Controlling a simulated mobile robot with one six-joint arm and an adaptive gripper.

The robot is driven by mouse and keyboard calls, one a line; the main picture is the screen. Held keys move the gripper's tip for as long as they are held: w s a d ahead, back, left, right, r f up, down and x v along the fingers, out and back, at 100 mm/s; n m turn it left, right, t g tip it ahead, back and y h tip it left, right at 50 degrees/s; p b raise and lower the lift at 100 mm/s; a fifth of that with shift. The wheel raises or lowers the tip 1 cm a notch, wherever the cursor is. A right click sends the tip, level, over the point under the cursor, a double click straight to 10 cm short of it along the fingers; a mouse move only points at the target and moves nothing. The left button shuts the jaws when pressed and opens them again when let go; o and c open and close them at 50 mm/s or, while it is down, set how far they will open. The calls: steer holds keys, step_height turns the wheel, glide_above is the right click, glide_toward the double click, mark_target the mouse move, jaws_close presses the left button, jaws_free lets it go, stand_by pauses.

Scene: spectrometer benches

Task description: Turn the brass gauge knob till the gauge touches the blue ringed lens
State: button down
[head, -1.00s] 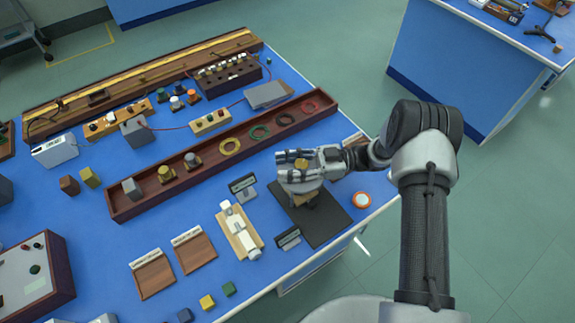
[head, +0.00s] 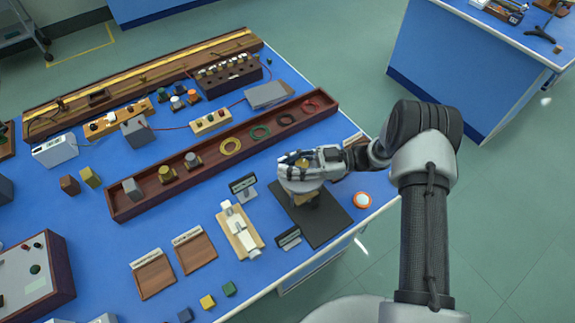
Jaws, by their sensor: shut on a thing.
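My gripper (head: 292,167) is over the gauge at the right part of the blue bench, shut on the brass gauge knob (head: 302,163), whose top shows between the fingers. The gauge's body (head: 306,203) stands under the gripper on a dark mat (head: 325,227) and is mostly hidden by it. I cannot make out the blue ringed lens; the gripper covers the area under the knob. Whether the gauge touches a lens cannot be told.
A long wooden tray (head: 203,182) with several coloured rings and blocks lies behind the gripper. Small label stands (head: 243,187) and a white instrument on a wooden base (head: 239,232) are left of the mat.

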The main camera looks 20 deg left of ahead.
mark_target(306, 161)
steer(key=shift+w+t, duration=0.15)
steer(key=shift+t, duration=0.15)
